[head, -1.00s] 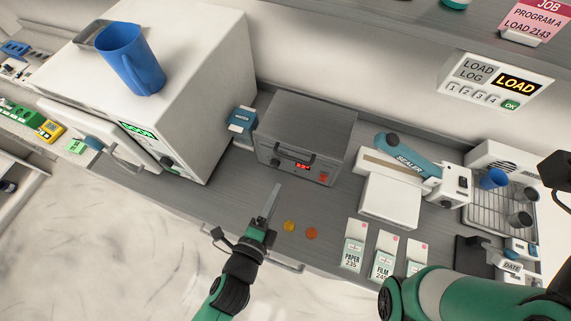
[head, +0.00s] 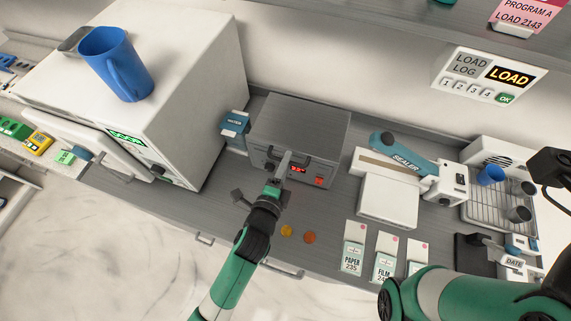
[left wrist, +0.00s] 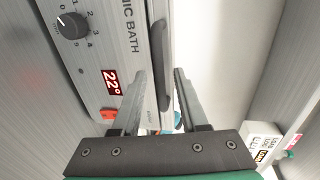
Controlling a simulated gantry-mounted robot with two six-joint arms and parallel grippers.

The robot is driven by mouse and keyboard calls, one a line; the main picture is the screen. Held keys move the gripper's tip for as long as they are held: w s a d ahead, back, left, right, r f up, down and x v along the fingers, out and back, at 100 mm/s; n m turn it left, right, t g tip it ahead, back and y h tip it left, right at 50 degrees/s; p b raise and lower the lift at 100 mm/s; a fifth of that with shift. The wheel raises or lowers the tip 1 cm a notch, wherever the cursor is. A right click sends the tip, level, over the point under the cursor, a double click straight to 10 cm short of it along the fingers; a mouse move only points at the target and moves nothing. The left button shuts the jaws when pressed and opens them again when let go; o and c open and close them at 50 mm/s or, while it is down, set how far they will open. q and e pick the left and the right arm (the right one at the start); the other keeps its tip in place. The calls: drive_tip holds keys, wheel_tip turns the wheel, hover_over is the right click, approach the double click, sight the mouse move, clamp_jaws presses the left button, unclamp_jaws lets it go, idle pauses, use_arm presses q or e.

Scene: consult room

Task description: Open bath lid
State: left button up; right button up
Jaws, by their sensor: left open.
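The bath (head: 300,122) is a grey metal box with a flat grey lid on the counter against the wall. The lid looks shut. Its dark handle (left wrist: 160,62) runs along the front, above the panel with the dial and red display (left wrist: 112,82). My left gripper (head: 284,160) is open at the front of the bath. In the left wrist view its two fingers (left wrist: 160,74) reach toward the handle, one on each side of it; I cannot tell whether they touch it. My right arm (head: 470,296) shows at lower right, but its fingers are not visible.
A white steriliser-like box with a blue jug (head: 115,62) on top stands left. A small blue box (head: 234,124) is close by the bath's left side. The sealer (head: 400,170) stands to the right. Orange and yellow discs (head: 309,238) and pouch packets (head: 354,245) lie in front.

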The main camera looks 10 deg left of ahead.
use_arm(q)
clamp_jaws()
idle(1.4)
